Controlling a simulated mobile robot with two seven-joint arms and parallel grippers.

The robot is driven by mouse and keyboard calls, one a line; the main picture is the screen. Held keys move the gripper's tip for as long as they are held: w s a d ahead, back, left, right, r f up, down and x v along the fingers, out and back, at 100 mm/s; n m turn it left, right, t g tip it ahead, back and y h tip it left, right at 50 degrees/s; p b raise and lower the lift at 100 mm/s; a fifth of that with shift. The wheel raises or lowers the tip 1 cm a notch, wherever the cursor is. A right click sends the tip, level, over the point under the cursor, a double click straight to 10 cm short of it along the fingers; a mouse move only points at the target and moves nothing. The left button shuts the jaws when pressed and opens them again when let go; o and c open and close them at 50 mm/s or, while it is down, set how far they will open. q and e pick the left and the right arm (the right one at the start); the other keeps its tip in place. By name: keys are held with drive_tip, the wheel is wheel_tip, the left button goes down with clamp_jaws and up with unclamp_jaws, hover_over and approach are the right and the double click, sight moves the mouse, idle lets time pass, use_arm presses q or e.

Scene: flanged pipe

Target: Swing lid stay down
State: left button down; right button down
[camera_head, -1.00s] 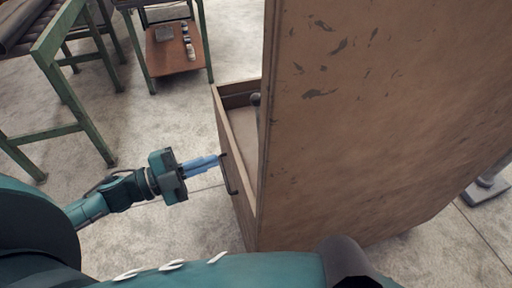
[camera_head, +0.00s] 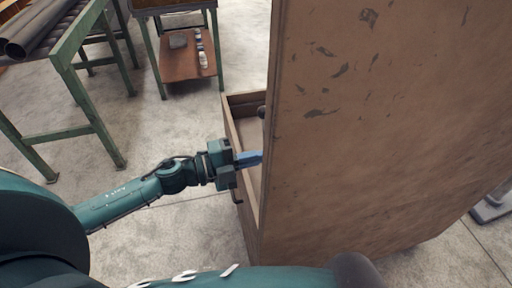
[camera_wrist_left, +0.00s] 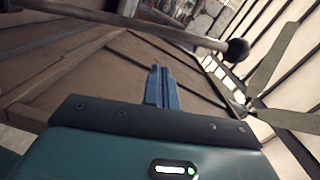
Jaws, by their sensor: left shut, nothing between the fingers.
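A wooden chest (camera_head: 234,125) stands open, with its large scuffed brown lid (camera_head: 370,130) raised and filling the right of the head view. The lid stay appears in the left wrist view as a grey bar (camera_wrist_left: 130,25) with a dark round knob at its end, crossing above the fingers. In the head view only its dark end (camera_head: 262,111) shows beside the lid's edge. My left gripper (camera_head: 260,157) is shut and empty, reaching over the chest's left wall close to the lid's edge. In the left wrist view its blue fingers (camera_wrist_left: 160,72) point below the bar, apparently apart from it.
A green-framed rack with dark pipes (camera_head: 40,30) stands at the far left. A green stand with a brown shelf (camera_head: 185,72) holding small items is behind. Concrete floor (camera_head: 140,130) lies clear left of the chest.

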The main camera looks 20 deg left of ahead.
use_arm(q)
drive_tip(key=shift+w+a+f, duration=0.2)
drive_tip(key=shift+w+a, duration=0.05)
drive_tip(key=shift+w, duration=0.35)
drive_tip(key=shift+w+a+f, duration=0.15)
drive_tip(key=shift+w+a, duration=0.1)
drive_tip(key=shift+w, duration=0.3)
use_arm(e)
drive_tip(key=shift+w+r, duration=0.1)
drive_tip(key=shift+a, duration=0.1)
use_arm(q)
drive_tip(key=shift+a, duration=0.1)
